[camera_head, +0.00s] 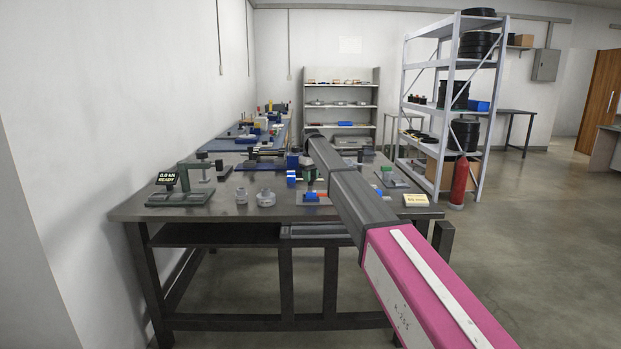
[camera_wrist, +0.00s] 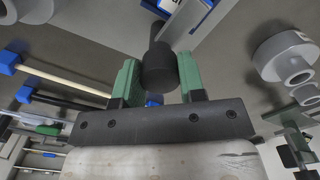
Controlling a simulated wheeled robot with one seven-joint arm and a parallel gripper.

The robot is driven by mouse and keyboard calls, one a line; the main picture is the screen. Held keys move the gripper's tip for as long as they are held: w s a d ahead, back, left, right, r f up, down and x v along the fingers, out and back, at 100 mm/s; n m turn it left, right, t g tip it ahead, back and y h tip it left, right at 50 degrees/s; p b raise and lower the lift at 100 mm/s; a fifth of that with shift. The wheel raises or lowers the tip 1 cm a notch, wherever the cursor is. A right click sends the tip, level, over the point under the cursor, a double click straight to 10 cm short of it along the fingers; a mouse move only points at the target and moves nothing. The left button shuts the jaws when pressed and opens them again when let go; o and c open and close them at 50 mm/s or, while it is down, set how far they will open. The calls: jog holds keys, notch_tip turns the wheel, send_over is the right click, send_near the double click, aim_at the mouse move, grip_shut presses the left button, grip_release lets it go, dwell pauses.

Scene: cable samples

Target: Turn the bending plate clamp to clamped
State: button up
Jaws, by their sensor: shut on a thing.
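My gripper (camera_wrist: 159,76) shows in the wrist view with its two green fingers shut on a black cylindrical knob (camera_wrist: 159,62). The knob appears to be the clamp's handle; its lower part tapers toward a light grey plate (camera_wrist: 222,22) with blue parts on it. In the head view a small plate with a blue block (camera_head: 312,198) sits at the front middle of the bench, below the end of my arm. The gripper's fingertips are too small and partly hidden there to make out clearly. I cannot tell the clamp's angle.
On the bench (camera_head: 135,208), a green press stand (camera_head: 190,172) with a READY display (camera_head: 166,190) stands left. Two grey round fittings (camera_head: 266,198) lie near the front. Shelving (camera_head: 455,90) and a red extinguisher (camera_head: 460,182) stand beyond.

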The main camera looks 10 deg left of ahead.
jog(key=shift+n, duration=0.6)
jog(key=o, duration=0.9)
jog(key=shift+o, duration=0.2)
notch_tip(320, 180, up, 11)
jog(key=shift+s+f, duration=0.1)
jog(key=shift+s, duration=0.05)
